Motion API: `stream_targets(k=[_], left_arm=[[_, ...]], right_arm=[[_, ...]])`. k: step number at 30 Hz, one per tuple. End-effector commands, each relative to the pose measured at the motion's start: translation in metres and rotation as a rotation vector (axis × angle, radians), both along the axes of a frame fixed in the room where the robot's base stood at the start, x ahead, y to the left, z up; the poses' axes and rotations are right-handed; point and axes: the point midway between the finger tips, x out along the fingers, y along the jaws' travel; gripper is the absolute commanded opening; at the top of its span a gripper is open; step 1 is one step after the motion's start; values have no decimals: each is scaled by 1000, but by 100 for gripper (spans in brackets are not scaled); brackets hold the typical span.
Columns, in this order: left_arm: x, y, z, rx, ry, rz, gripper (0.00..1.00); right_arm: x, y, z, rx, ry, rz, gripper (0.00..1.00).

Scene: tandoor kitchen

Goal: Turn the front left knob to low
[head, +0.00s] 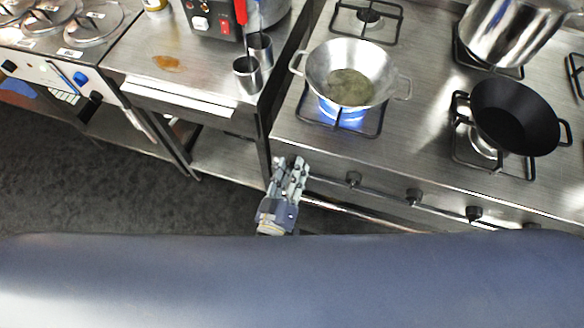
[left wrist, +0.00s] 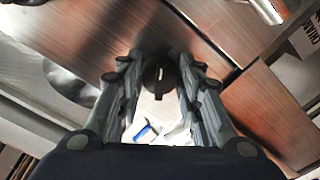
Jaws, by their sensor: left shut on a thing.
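The front left knob (left wrist: 157,78) is dark and round with a pale mark, on the stove's front panel. In the left wrist view it sits between the fingertips of my left gripper (left wrist: 158,72), which is shut on it. In the head view my left gripper (head: 290,166) is at the left end of the stove front and hides this knob. A blue flame (head: 342,113) burns on the front left burner, under a steel wok (head: 385,70) with greenish contents. My right gripper is not in view.
Other knobs (head: 353,179) line the stove front to the right, above a rail (head: 365,213). A black pan (head: 515,115) and a steel pot (head: 515,30) stand on the right burners. A side counter (head: 150,85) holds metal cups (head: 247,77).

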Motion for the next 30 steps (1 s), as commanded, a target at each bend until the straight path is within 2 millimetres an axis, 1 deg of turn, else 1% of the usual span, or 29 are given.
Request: stream_targets(k=[6, 12, 18, 30], left_arm=[[0, 0, 0, 133, -41, 0, 9], [0, 0, -1, 207, -65, -1, 9], [0, 0, -2, 241, -75, -1, 9], [0, 1, -2, 248, -76, -2, 9]], right_arm=[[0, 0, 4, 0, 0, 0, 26], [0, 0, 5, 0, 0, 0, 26], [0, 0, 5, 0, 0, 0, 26], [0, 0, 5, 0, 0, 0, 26]])
